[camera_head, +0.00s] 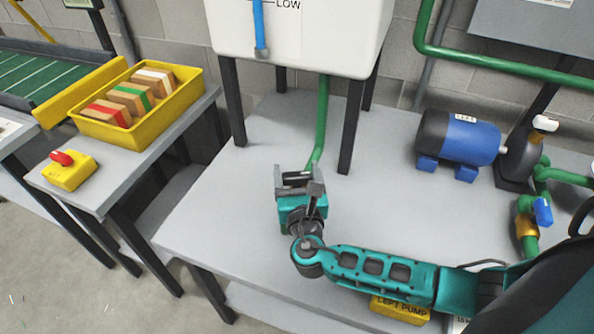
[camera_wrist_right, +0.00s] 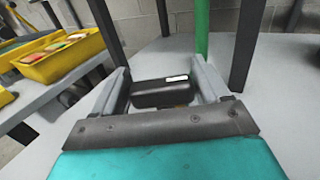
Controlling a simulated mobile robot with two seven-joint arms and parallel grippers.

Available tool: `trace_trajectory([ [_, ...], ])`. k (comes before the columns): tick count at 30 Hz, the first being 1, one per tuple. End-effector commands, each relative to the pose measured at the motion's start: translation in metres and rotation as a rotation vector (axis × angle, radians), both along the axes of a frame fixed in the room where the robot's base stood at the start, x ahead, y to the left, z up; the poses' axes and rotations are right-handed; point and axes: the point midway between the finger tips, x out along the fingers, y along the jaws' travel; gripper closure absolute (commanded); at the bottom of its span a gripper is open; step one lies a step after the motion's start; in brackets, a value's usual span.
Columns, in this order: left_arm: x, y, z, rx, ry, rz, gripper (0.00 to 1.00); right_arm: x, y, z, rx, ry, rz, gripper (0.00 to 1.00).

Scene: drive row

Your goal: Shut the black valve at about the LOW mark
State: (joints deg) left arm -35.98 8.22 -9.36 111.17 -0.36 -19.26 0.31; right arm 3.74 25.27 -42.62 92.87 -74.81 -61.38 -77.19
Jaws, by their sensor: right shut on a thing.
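The black valve handle (camera_head: 296,176) sits between the fingers of my right gripper (camera_head: 298,181), below the tank and near the green pipe (camera_head: 321,125). In the right wrist view the black handle (camera_wrist_right: 158,94), with a small white patch, lies crosswise between the two grey fingers of the gripper (camera_wrist_right: 162,88), which is shut on it. The white tank (camera_head: 340,35) carries a blue gauge tube (camera_head: 259,25) beside the LOW mark (camera_head: 288,5). Blue shows up to the top edge of the view, past the LOW line; its upper end is out of view. My left gripper is not in view.
Dark tank legs (camera_head: 233,100) stand behind the gripper. A blue motor (camera_head: 470,140) and a valve with a blue handle (camera_head: 543,211) are to the right. A "LEFT PUMP" label (camera_head: 400,308) is under my arm.

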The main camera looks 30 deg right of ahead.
Motion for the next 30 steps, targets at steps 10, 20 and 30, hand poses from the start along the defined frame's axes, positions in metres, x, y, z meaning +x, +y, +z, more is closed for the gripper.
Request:
trace_trajectory([
  [10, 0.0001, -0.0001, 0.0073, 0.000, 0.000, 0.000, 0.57, 0.0002, 0.0015, 0.0001, 0.004, 0.002, -0.275, 0.55],
  [20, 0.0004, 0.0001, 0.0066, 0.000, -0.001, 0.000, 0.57, 0.0002, 0.0009, 0.0000, 0.000, 0.001, -0.448, 0.55],
  [30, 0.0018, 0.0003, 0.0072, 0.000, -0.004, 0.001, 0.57, 0.0000, -0.0001, 0.0004, -0.001, -0.001, -0.501, 0.55],
])
